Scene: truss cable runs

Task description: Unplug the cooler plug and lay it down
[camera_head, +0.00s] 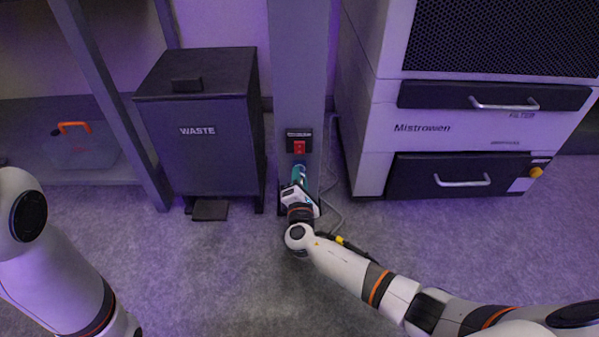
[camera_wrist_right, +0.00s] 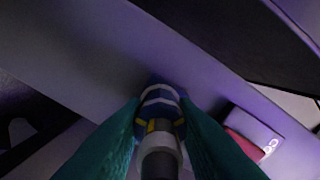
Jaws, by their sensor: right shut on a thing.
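My right gripper (camera_head: 299,173) is low at the front of the grey column (camera_head: 298,70), just under a red switch (camera_head: 299,148). Its teal fingers are shut on a plug (camera_wrist_right: 160,112) with blue, white and yellow bands, which shows between them in the right wrist view. The plug's far end points at the column and appears to meet a dark blue part there; I cannot tell whether it is fully seated. In the head view the gripper hides the plug. My left arm shows at the left edge, but its gripper is out of view.
A dark waste bin (camera_head: 205,130) stands left of the column. A white Mistrowen cabinet (camera_head: 375,130) with dark drawers stands to the right. A thin grey cable (camera_head: 333,180) runs down between column and cabinet to the floor. The carpet in front is mostly clear.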

